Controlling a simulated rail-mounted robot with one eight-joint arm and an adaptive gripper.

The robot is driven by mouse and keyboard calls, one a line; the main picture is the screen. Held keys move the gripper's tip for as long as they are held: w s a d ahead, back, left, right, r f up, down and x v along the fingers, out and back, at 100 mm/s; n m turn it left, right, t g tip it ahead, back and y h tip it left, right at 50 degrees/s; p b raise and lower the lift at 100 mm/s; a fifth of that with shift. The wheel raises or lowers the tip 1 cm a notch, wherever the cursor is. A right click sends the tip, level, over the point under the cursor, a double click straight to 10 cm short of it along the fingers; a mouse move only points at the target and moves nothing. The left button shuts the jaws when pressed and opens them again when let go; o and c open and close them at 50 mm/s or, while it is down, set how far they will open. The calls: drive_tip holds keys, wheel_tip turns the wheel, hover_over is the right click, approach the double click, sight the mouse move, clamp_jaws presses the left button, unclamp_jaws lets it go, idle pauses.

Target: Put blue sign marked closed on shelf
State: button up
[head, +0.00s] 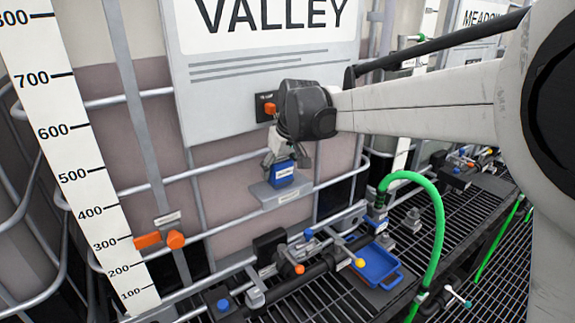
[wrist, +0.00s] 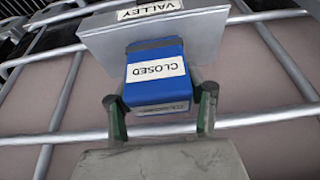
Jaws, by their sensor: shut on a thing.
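The blue sign (wrist: 155,88) carries a white label reading CLOSED, seen upside down in the wrist view. In the head view the blue sign (head: 283,171) is at the small grey shelf on the front of the VALLEY tote. My gripper (wrist: 162,112) has a finger on each side of the sign and is shut on it. The grey shelf (wrist: 205,38) with a VALLEY label is right behind the sign in the wrist view; the shelf (head: 290,192) also shows in the head view. Whether the sign's underside touches the shelf is hard to tell. My gripper (head: 278,155) partly hides the sign's top.
Metal cage bars (head: 215,228) run around the tote near the shelf. Below are pipes and valves with coloured handles, a blue tray (head: 378,266) and a green hose (head: 438,225) on a black grating. A white measuring scale (head: 75,150) stands at left.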

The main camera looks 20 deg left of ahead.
drive_tip(key=o, duration=1.2)
drive_tip(key=shift+f, duration=0.1)
drive_tip(key=b+v, duration=0.1)
drive_tip(key=v, duration=1.1)
drive_tip(key=s+d+m+t, duration=0.15)
drive_tip(key=s+d, duration=0.25)
drive_tip(key=d, duration=0.8)
drive_tip(key=s+d+f+m+t+h, duration=0.1)
drive_tip(key=s+d+f+m, duration=0.1)
drive_tip(key=s+d+f, duration=0.2)
drive_tip(key=s+d+f+m+t+h, duration=0.1)
drive_tip(key=s+d+f+m, duration=0.2)
drive_tip(key=s+d, duration=0.8)
drive_tip(key=s+d+f+m+t+h, duration=0.1)
drive_tip(key=s+d+f+m, duration=0.2)
drive_tip(key=s+d+f, duration=0.3)
drive_tip(key=shift+s+d+f, duration=0.1)
drive_tip(key=shift+s+d, duration=0.15)
drive_tip(key=shift+d, duration=0.6)
drive_tip(key=shift+s+d+f, duration=0.1)
drive_tip(key=shift+s+d, duration=0.15)
drive_tip(key=shift+d, duration=0.6)
drive_tip(key=shift+s+d+f, duration=0.1)
drive_tip(key=shift+s+d, duration=0.15)
drive_tip(key=shift+d, duration=0.55)
